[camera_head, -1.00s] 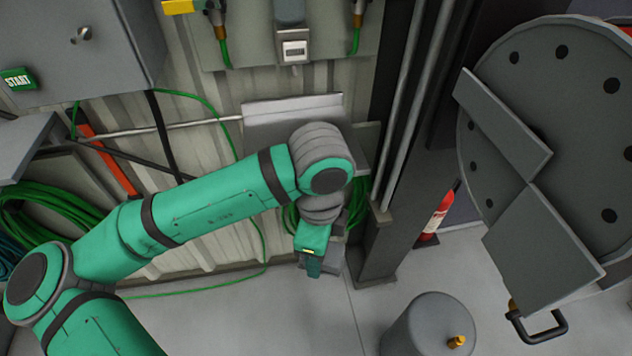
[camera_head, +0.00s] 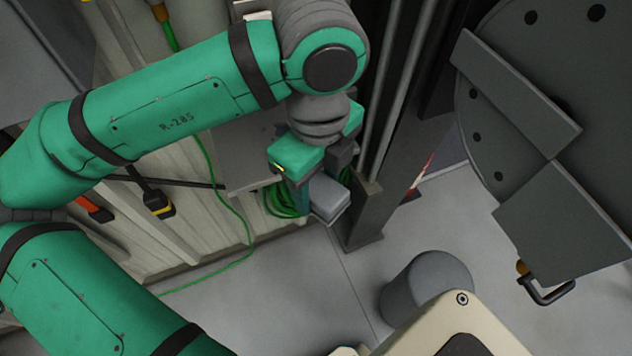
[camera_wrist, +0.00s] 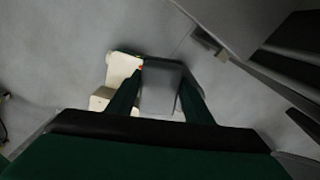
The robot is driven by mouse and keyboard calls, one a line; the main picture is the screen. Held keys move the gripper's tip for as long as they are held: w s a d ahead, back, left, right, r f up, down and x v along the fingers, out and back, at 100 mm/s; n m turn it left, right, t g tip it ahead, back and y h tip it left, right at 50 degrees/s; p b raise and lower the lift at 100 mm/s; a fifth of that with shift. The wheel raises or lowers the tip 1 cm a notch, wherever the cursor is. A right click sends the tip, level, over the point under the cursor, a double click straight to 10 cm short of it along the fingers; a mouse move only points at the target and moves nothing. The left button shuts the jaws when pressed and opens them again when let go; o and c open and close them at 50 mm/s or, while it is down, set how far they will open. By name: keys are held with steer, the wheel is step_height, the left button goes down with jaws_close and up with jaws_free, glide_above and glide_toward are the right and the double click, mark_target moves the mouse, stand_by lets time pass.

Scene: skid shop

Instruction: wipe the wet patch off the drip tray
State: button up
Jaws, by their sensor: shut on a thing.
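My gripper (camera_head: 312,188) hangs below the wrist in the head view, pointing down. It is shut on a light grey block (camera_head: 329,197), which looks like a wiping pad. The block (camera_wrist: 160,88) also shows between the two dark green fingers in the wrist view. A flat grey metal surface (camera_head: 238,155), probably the drip tray, stands by the wall behind my arm. My arm and gripper hide part of it. The block appears apart from it, to its lower right. I cannot make out a wet patch clearly.
A dark post (camera_head: 365,220) stands right of my gripper. A grey cylinder (camera_head: 425,285) is on the floor. A large round plate with holes (camera_head: 520,110) fills the upper right. A green hose (camera_head: 245,235) runs along the wall. Open floor (camera_head: 300,285) lies below.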

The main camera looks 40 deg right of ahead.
steer(key=shift+w+d+f, duration=0.7)
steer(key=shift+w+d, duration=0.05)
steer(key=shift+w, duration=2.15)
steer(key=shift+w+d+f, duration=0.75)
steer(key=shift+w, duration=2.2)
steer(key=shift+w+d+f, duration=0.7)
steer(key=shift+w+d, duration=0.05)
steer(key=shift+w, duration=2.15)
steer(key=shift+w, duration=0.1)
